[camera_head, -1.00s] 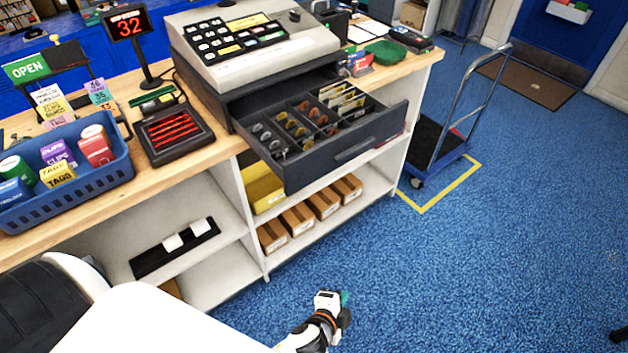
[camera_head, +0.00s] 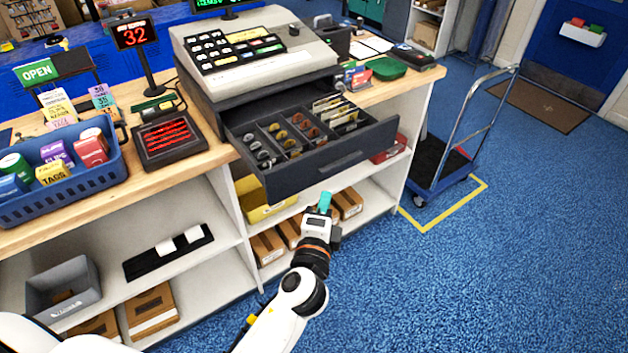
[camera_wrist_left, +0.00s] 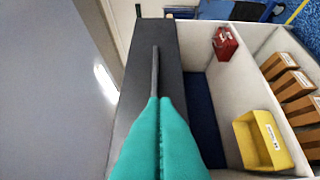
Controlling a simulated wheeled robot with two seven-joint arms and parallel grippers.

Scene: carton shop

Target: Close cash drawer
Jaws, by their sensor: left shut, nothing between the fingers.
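The dark cash drawer (camera_head: 335,166) stands pulled out below the grey register (camera_head: 250,55), with coins and notes showing in its compartments. Its front carries a bar handle (camera_head: 340,162). In the left wrist view the dark drawer front (camera_wrist_left: 153,35) and its handle (camera_wrist_left: 155,70) lie just beyond the fingertips. My left gripper (camera_head: 325,202) has teal fingers pressed together with nothing between them, and is in front of the drawer front, near and below the handle. The fingers also show in the left wrist view (camera_wrist_left: 160,110). I cannot tell whether they touch the drawer. My right gripper is not in view.
Below the drawer, shelves hold a yellow bin (camera_head: 262,207), which also shows in the left wrist view (camera_wrist_left: 262,140), and small brown boxes (camera_head: 268,245). A blue basket (camera_head: 65,190) stands on the counter at left. A hand cart (camera_head: 445,165) stands at right. Blue floor (camera_head: 480,280) is clear in front.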

